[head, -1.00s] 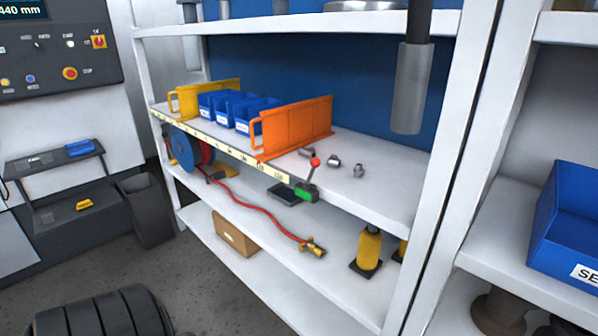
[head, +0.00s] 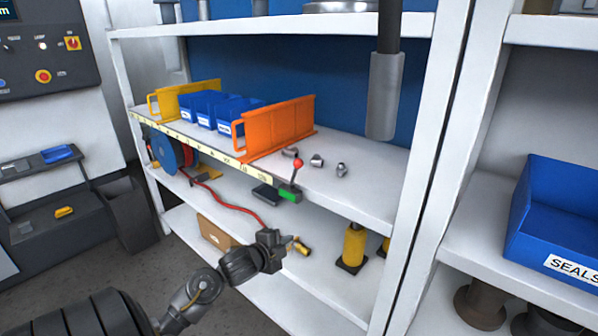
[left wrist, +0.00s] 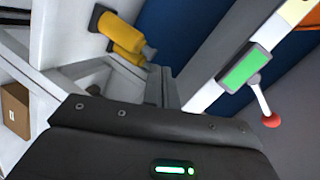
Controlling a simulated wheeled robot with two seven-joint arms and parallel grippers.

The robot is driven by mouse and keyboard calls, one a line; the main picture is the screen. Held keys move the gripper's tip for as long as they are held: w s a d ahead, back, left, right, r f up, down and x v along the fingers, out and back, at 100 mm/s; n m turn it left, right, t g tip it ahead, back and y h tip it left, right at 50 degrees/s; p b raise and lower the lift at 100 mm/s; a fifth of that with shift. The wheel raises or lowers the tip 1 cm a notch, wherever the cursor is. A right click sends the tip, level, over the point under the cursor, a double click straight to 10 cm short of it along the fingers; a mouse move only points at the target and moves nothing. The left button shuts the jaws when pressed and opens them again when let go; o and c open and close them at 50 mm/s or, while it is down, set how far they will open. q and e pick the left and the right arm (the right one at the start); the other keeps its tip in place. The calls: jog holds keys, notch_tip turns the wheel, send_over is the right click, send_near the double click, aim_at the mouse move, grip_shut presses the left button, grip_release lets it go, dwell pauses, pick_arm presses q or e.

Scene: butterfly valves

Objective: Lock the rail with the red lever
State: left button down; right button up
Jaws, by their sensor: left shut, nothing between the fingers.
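The red-knobbed lever (head: 298,164) rises, slightly tilted, from a green-faced block (head: 290,196) on the middle shelf's front edge, at the right end of the scaled rail (head: 200,152). In the left wrist view the red knob (left wrist: 271,121) and green block (left wrist: 246,68) are at the right, unobstructed. An orange divider (head: 275,126) stands just left of the lever, a yellow one (head: 170,98) farther left. My left gripper (head: 292,240) is shut and empty, in front of the shelves, below the lever and apart from it. My right gripper is not in view.
Blue bins (head: 215,108) stand between the dividers. Small metal fittings (head: 317,160) lie right of the lever. Below are a red hose (head: 235,209), a cardboard box (head: 215,233) and yellow cylinders (head: 354,245). A grey cylinder (head: 384,95) hangs at upper right.

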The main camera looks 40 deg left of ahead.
pick_arm(q)
jog(key=s+d+r+m+t, duration=0.2)
jog(key=r+m, duration=0.1)
jog(key=r, duration=0.6)
jog(key=s+d+r+m+t, duration=0.2)
jog(key=r, duration=0.8)
jog(key=shift+s+d+r+m+h, duration=0.2)
jog(key=shift+s+m+h, duration=0.1)
jog(key=shift+m, duration=0.1)
jog(key=w+a+p, duration=0.4)
jog(key=w, duration=0.6)
jog(key=shift+w+a+r, duration=0.3)
jog(key=shift+w+a, duration=0.05)
jog(key=shift+a, duration=0.05)
jog(key=shift+r, duration=0.1)
